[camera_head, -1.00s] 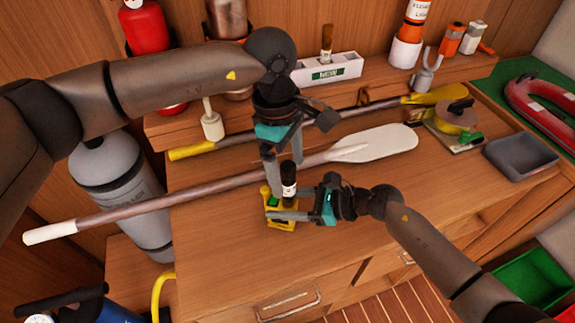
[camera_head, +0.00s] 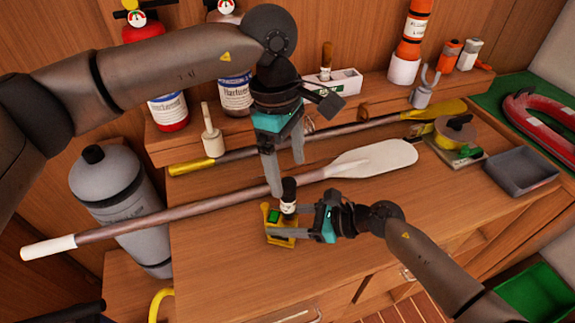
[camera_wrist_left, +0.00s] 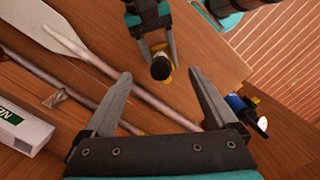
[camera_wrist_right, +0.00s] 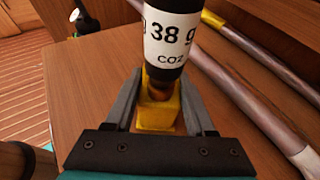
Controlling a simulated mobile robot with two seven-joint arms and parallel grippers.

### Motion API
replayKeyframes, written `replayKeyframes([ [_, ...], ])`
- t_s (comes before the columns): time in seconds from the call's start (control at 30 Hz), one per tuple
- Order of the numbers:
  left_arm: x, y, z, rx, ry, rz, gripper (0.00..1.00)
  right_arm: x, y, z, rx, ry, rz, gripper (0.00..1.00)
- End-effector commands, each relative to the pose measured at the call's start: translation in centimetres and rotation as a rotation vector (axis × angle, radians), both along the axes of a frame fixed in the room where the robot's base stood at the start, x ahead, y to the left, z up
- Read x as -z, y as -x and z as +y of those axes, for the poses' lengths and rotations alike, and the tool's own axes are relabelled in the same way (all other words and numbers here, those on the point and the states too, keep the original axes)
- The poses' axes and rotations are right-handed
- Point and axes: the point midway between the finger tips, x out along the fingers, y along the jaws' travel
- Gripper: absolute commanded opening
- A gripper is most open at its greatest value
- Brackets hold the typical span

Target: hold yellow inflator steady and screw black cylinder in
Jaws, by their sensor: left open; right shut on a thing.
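The yellow inflator (camera_head: 281,240) sits on the wooden bench, held by my right gripper (camera_head: 287,225). The right wrist view shows its yellow body (camera_wrist_right: 158,112) between the fingers of my right gripper (camera_wrist_right: 160,105). The black cylinder (camera_head: 289,190), with a white label, stands upright on top of the inflator. In the right wrist view the cylinder (camera_wrist_right: 168,35) reads "38 g CO2"; I cannot tell how deep it sits. My left gripper (camera_head: 287,178) is open above the cylinder. In the left wrist view the cylinder (camera_wrist_left: 160,66) is beyond and between the open fingertips (camera_wrist_left: 160,75), apart from them.
A white-bladed paddle (camera_head: 372,158) lies behind the inflator, with a yellow-ended pole (camera_head: 195,166) farther back. A grey tray (camera_head: 521,168) and a yellow reel (camera_head: 457,132) are at the right. The bench front (camera_head: 215,265) is clear.

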Motion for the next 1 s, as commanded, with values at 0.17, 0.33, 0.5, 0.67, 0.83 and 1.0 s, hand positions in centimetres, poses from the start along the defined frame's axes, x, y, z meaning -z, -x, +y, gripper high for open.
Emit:
replayKeyframes([
  [0.17,-1.8,-0.2,0.2,0.0,0.001,-0.004,0.92,0.0,0.0,0.0,0.001,0.0,0.0,0.0],
  [0.33,-5.3,-0.4,0.5,-0.001,0.001,-0.005,0.92,0.0,0.0,0.0,0.001,0.0,0.0,0.0],
  [0.5,-8.8,-0.6,0.9,0.0,0.001,-0.003,0.92,0.0,0.0,0.0,0.001,0.0,0.0,0.0],
  [0.67,-11.0,-0.7,1.2,0.0,0.001,-0.002,0.92,0.0,0.0,0.0,0.001,0.0,-0.001,0.0],
  [0.83,-11.9,-0.7,1.3,0.0,-0.001,0.0,0.92,0.0,0.0,0.0,0.001,0.0,-0.001,0.0],
  [1.0,-11.9,-0.7,1.3,0.0,0.0,0.0,0.92,0.0,0.0,0.0,0.001,0.0,-0.001,0.0],
])
